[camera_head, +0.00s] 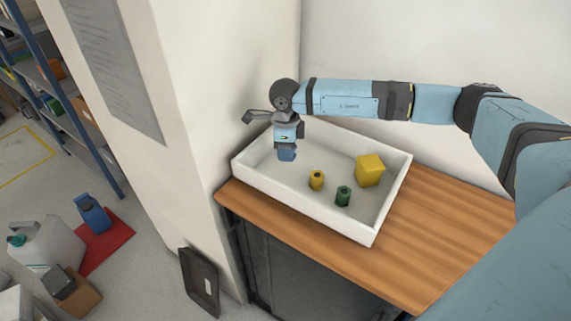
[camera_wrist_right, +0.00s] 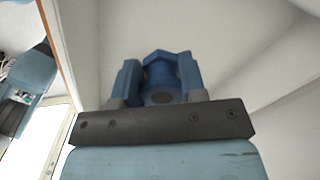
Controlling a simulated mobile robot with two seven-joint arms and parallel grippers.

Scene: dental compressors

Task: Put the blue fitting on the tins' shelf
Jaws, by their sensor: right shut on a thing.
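My right gripper (camera_head: 287,155) hangs over the left part of the white tray, fingers down. It is shut on the blue fitting (camera_wrist_right: 160,72), which shows between the two blue fingers in the right wrist view. In the head view the fitting is hard to tell from the fingers. A blue-framed shelf unit (camera_head: 92,155) stands at the far left with an orange thing and a green thing on it. I cannot tell whether these are tins. My left gripper is not in view.
The white tray (camera_head: 373,237) on the wooden worktop (camera_head: 450,225) holds a yellow fitting (camera_head: 317,180), a green fitting (camera_head: 343,196) and a yellow block (camera_head: 369,170). A white pillar (camera_head: 190,130) separates the worktop from the shelving. A jug (camera_head: 45,245) and a red mat (camera_head: 110,240) lie on the floor.

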